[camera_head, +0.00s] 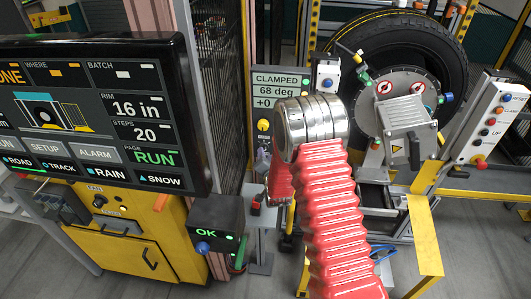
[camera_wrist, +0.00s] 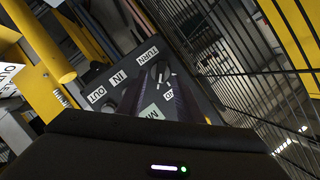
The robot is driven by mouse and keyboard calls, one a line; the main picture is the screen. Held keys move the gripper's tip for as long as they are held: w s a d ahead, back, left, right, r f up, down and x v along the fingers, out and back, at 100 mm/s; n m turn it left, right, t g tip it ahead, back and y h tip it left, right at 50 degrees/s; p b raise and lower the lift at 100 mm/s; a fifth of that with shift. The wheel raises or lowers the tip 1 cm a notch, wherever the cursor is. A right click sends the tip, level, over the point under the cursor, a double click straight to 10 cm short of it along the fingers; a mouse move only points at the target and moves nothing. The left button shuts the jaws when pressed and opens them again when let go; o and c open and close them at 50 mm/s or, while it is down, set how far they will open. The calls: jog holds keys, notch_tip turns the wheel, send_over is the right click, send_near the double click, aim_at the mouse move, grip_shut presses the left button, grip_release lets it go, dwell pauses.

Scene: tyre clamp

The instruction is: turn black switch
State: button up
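The black switch (camera_wrist: 160,72) is a small dark knob with a pale mark on a dark grey panel in the wrist view. White labels surround it, such as OUT, IN and TURN, seen turned in the picture. My gripper (camera_wrist: 158,90) points at the panel with its two dark purple fingers apart, one on each side of the switch's line. I cannot tell whether they touch it. The switch cannot be made out there.
A wire mesh fence (camera_wrist: 255,70) stands close on the right. In the head view, a display (camera_head: 279,90) reads CLAMPED, 68 deg. A tyre (camera_head: 440,50) and machine stand to the right.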

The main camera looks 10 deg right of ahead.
jog(key=x, duration=0.4)
jog(key=shift+c, duration=0.5)
